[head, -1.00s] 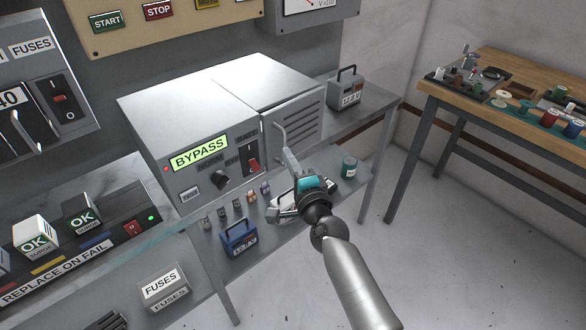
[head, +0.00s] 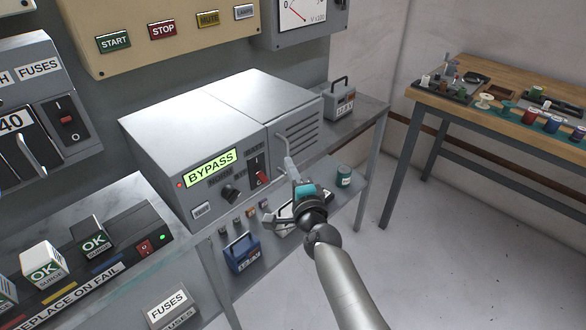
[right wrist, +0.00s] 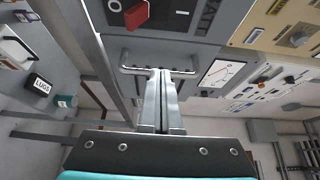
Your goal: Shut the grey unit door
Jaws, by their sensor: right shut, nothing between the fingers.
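The grey unit (head: 195,125) stands on a metal bench and shows a lit BYPASS display. Its door (head: 301,131), a slotted grey panel with a bar handle (head: 281,150), is at the right end of the front. The door looks nearly in line with the front; I cannot tell whether it is fully shut. My right gripper (head: 290,164) is shut and empty, its fingertips at the handle. In the right wrist view the shut fingers (right wrist: 160,82) reach the handle bar (right wrist: 150,71); contact is unclear. My left gripper is not in view.
A red switch (head: 261,178) and a knob (head: 230,192) sit left of the door. A small grey meter (head: 340,100) stands right of the unit. A lower shelf holds a blue box (head: 241,250) and a teal can (head: 344,176). Open floor lies right.

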